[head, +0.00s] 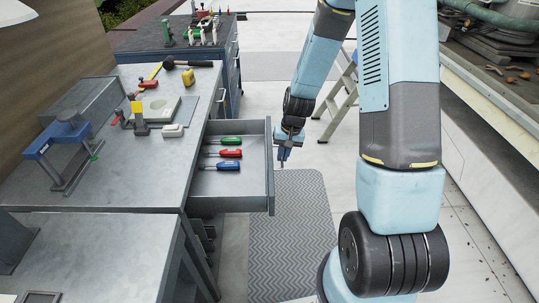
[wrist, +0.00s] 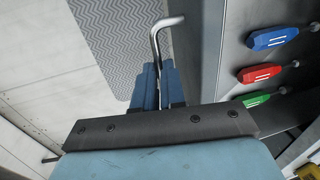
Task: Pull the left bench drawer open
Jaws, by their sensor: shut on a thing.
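The grey bench drawer (head: 228,204) stands well out from the bench (head: 190,140) in the head view. Three screwdrivers with green (head: 229,141), red (head: 230,153) and blue (head: 227,166) grips lie inside it. My gripper (head: 284,152) is at the outer side of the drawer front. In the wrist view, the fingers of my gripper (wrist: 160,80) are shut on the bent metal drawer handle (wrist: 156,38). The drawer front (wrist: 208,50) is just right of the fingers. The part of the handle between the fingers is hidden.
A patterned grey mat (head: 292,235) lies on the floor beside the drawer. A small stepladder (head: 340,95) stands behind my arm. Tools, including a blue vise-like stand (head: 62,140) and a yellow block (head: 188,78), are on the bench top. A machine casing lines the right side.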

